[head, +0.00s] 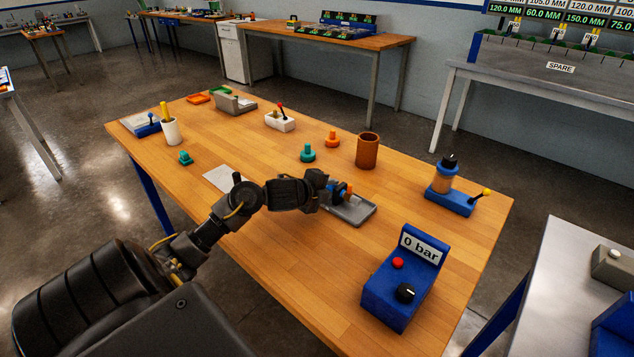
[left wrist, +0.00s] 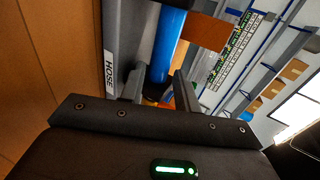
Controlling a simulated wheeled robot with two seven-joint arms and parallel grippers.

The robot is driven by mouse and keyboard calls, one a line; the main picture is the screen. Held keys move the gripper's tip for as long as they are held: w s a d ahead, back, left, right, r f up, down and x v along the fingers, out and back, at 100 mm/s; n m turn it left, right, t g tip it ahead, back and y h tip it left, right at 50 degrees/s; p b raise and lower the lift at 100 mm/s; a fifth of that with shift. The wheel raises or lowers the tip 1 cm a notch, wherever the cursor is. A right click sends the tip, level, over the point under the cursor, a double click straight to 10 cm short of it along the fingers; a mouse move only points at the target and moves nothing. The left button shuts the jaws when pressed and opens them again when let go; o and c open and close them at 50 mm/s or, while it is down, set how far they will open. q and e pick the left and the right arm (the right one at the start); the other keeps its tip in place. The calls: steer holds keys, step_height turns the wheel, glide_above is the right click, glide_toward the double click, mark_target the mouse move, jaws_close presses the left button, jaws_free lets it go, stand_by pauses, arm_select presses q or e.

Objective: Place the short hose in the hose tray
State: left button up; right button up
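The short hose is blue with an orange end (head: 347,190). In the left wrist view its blue body (left wrist: 168,45) runs between the fingers. My left gripper (head: 334,192) is shut on it, and the fingertips (left wrist: 160,82) lie along its two sides. The grey hose tray (head: 357,211) is directly under the gripper and partly hidden by it. Its wall with the HOSE label (left wrist: 109,72) runs close beside the left finger in the left wrist view. I cannot tell whether the hose touches the tray floor. My right gripper is not in view.
A brown cup (head: 368,151) stands behind the tray. A blue pressure box reading 0 bar (head: 397,285) is at front right, and a blue-based pump (head: 449,196) at right. Teal (head: 308,153) and orange (head: 332,139) fittings stand behind. The wooden table's front middle (head: 300,265) is clear.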

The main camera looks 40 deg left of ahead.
arm_select(q)
steer(key=v, duration=0.9)
steer(key=shift+s+r+p, duration=0.15)
steer(key=shift+s+p, duration=0.25)
steer(key=shift+s+d+r, duration=0.1)
steer(key=shift+s+r, duration=0.15)
steer(key=shift+s, duration=0.15)
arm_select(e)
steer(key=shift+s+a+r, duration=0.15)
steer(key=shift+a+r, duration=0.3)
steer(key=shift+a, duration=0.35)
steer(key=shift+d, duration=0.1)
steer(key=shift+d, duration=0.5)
